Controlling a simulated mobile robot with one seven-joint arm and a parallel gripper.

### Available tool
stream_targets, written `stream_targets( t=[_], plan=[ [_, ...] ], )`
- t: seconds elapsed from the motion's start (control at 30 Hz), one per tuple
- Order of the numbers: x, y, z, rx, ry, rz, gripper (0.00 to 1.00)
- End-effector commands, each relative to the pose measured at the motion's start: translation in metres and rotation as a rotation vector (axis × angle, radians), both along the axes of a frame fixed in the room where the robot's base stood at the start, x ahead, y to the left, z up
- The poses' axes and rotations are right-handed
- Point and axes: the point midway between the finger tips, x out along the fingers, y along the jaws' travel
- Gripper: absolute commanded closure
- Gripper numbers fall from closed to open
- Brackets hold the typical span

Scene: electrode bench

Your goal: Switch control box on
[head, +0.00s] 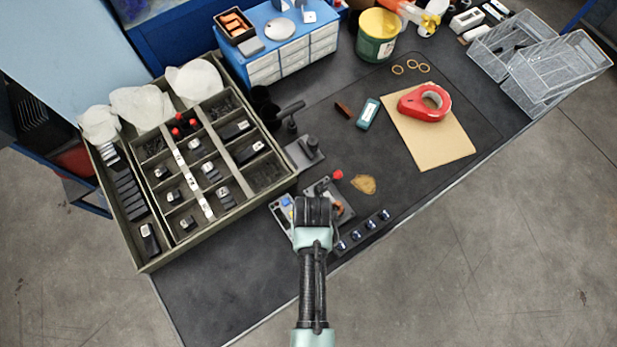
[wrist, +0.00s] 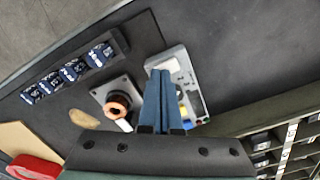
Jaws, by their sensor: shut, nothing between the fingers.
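The control box is a light grey box (wrist: 170,58) just past my fingertips in the wrist view, with small yellow and dark parts on its face. In the head view the grey control box (head: 283,217) shows at the left of my gripper, with a blue part on it; my gripper hides much of it. My gripper (wrist: 157,75) is shut and empty, its two blue fingers together over the box. In the head view my gripper (head: 312,207) points down there, its fingertips hidden. I cannot tell whether the fingertips touch the box, or the switch's position.
A dark fixture with a copper-coloured ring (wrist: 118,105) stands close beside the box. A strip of blue-faced blocks (head: 364,231) lies along the bench's front edge. A large compartment tray (head: 143,262) is at left. A red tape roll (head: 410,107) lies on brown card (head: 440,142).

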Motion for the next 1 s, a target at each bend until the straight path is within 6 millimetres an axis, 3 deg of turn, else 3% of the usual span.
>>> stream_targets(
  t=[0.37,1.0],
  plan=[
    [0.000,0.000,-0.002,0.000,0.001,0.000,1.00],
    [0.000,0.000,0.046,0.000,0.001,0.001,1.00]
  ],
)
